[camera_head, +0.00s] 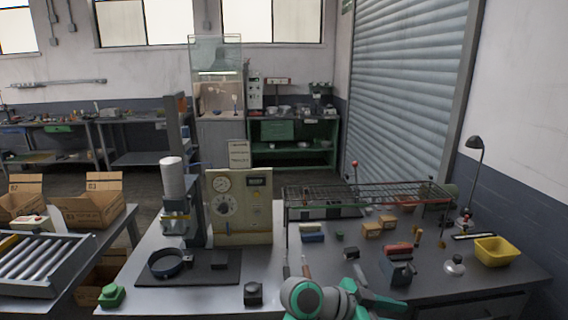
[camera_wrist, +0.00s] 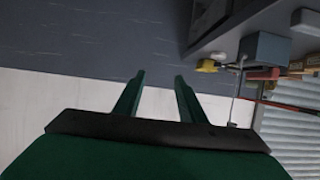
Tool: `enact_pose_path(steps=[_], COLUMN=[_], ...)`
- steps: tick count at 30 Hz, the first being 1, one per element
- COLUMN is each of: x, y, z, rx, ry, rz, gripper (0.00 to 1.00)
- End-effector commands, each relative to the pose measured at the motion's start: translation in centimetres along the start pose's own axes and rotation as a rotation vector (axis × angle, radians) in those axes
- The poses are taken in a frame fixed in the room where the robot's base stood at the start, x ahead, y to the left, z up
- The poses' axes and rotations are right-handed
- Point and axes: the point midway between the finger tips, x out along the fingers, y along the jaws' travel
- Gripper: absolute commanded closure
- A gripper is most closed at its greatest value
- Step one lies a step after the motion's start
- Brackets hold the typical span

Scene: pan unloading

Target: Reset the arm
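My gripper (camera_wrist: 160,85) shows in the wrist view with its two green fingers apart and nothing between them. Beyond the fingers are a pale wall and a dark grey surface. In the head view, my teal and white arm is low at the front edge, by the right-hand bench. I cannot make out the fingertips there. A dark round pan (camera_head: 183,257) sits on a black mat (camera_head: 205,276) on the left bench, apart from my arm.
A press with a white cylinder (camera_head: 173,180) and a beige gauge panel (camera_head: 257,207) stand behind the mat. A wire rack (camera_head: 365,193), small boxes and a yellow bin (camera_head: 496,251) occupy the right bench. A roller conveyor (camera_head: 40,262) is at far left.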

Motion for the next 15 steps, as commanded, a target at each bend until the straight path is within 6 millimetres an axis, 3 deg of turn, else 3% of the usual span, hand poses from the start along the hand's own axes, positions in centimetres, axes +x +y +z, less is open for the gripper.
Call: enact_pose_path(steps=[15], x=[1.4], y=[-1.0], z=[7.5], rx=[-0.21], ry=[0.043], rz=[-0.181], gripper=[0.63])
